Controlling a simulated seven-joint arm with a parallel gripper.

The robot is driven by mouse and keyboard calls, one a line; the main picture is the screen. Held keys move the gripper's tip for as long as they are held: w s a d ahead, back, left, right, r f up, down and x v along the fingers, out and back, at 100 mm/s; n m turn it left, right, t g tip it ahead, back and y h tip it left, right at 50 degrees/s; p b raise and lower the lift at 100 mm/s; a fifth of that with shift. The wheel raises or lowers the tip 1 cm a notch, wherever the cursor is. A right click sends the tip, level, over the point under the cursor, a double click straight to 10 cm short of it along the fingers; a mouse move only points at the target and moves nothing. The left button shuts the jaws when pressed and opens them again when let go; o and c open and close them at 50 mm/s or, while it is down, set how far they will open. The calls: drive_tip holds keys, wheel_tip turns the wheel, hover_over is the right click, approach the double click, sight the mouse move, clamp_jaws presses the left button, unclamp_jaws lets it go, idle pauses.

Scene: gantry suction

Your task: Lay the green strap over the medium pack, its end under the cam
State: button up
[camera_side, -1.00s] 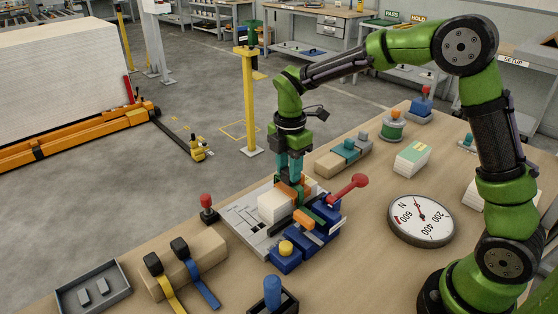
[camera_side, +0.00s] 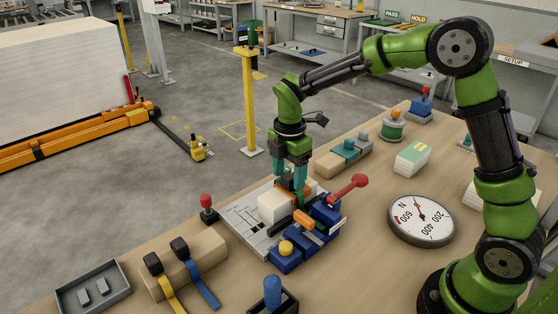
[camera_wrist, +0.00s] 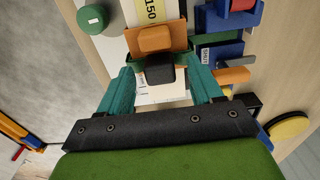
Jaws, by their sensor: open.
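My gripper (camera_side: 290,196) is open, its teal fingers low behind the white pack (camera_side: 273,207). In the wrist view, the fingers of my gripper (camera_wrist: 162,78) stand on either side of a black block (camera_wrist: 160,68) with dark green strap (camera_wrist: 183,66) showing at its edges. An orange block (camera_wrist: 155,38) lies just beyond it. Part of the pack shows white below the black block; the rest is hidden. The blue cam fixture (camera_side: 325,210) with a red-knobbed lever stands right of the pack, and an orange piece (camera_side: 303,219) points towards the pack. Whether the strap end is under the cam cannot be told.
A round dial (camera_side: 421,220) lies to the right. A tan block with yellow and blue straps (camera_side: 190,264) and a grey tray (camera_side: 92,287) are at front left. A red-topped post (camera_side: 207,208) stands left of the fixture.

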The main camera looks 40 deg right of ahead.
sight(300, 194)
wheel_tip(300, 194, up, 17)
idle(0.5)
drive_tip(key=s+d+f+m+t+y, duration=0.1)
drive_tip(key=s+m+t, duration=0.2)
drive_tip(key=s+m, duration=0.7)
drive_tip(key=s+f+m+t+y, duration=0.1)
drive_tip(key=s+m+t, duration=0.3)
drive_tip(key=s+m, duration=0.6)
drive_tip(key=shift+s+d+f+m, duration=0.3)
drive_tip(key=shift+f+m, duration=0.35)
drive_tip(key=shift+m, duration=0.35)
